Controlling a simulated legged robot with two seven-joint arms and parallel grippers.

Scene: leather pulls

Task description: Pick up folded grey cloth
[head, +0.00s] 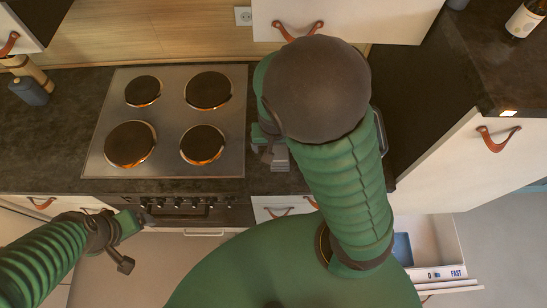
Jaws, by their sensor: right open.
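A small grey folded cloth (279,159) appears to lie on the dark counter just right of the stove, partly hidden by my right arm. My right gripper (262,138) is open above the counter, at the cloth's upper left edge. The raised arm and its dark round joint cover much of this area, so I cannot tell whether the fingers touch the cloth. My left gripper (136,220) is low at the left, in front of the stove's knobs and away from the cloth. Its jaw state is unclear.
The stove (172,172) has several round burners with glowing orange edges. Cabinet fronts with leather pulls (497,138) surround the counter. An open drawer (444,245) holding something blue is at lower right. A bottle (524,20) stands at upper right, and a dark container (29,91) at left.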

